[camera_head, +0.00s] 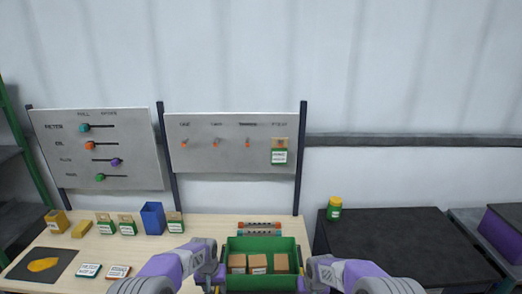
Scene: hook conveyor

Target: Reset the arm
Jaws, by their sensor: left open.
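My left arm comes in at the bottom, and my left gripper (214,277) is open beside the left wall of a green bin (263,243). My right gripper (304,279) is by the bin's right wall; its jaws are too small and hidden to read. I cannot tell whether either gripper touches the bin. The bin holds several brown boxes (281,263) with white labels and stands at the front of the wooden table.
A hook board (230,157) has one green-and-white package (279,153) hanging at right. A slider board (100,155) stands left. The table (150,248) holds small boxes, a blue bin (153,218) and a black mat (42,264). A yellow-green jar (334,208) stands on the black conveyor (400,240).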

